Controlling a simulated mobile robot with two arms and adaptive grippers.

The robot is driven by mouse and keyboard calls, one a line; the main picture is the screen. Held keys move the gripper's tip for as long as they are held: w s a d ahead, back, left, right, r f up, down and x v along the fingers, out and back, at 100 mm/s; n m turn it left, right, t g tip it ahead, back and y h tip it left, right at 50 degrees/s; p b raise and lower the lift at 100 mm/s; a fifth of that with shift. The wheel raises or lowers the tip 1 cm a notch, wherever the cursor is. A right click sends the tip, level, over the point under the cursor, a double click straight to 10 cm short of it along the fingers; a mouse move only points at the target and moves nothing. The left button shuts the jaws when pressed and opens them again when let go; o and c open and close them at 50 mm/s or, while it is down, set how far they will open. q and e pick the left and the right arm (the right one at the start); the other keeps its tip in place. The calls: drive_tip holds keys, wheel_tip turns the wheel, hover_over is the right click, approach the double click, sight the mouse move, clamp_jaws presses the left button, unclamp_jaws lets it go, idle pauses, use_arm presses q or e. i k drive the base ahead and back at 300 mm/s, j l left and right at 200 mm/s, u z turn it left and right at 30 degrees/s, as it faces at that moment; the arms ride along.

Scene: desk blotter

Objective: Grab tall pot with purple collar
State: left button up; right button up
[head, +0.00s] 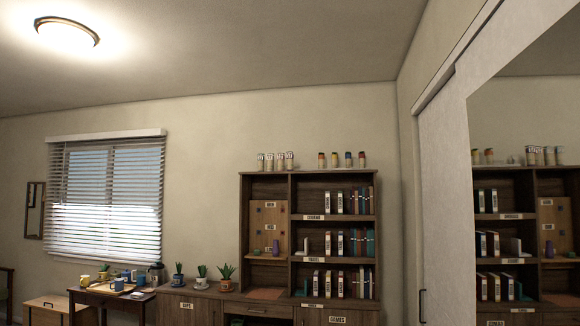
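Neither of my grippers shows in the head view. Three potted plants stand in a row on the low cabinet: a plant in a dark bluish pot (178,281), one in a white pot (201,282) and one in an orange-brown pot (226,285). A small purple vase-like object (276,248) stands in the left bay of the bookcase. Several small jars with coloured bands (348,160) stand on top of the bookcase. At this size I cannot tell which thing is the tall pot with a purple collar.
The bookcase (307,180) holds several books. A dark table (85,294) with mugs and a kettle (156,273) stands at left, beside a light wooden box (42,303). A mirrored sliding door (530,110) fills the right side. The floor is out of view.

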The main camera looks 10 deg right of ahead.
sight(289, 155)
drive_tip(key=i+u, duration=0.2)
drive_tip(key=i, duration=4.4)
drive_tip(key=l+z, duration=0.05)
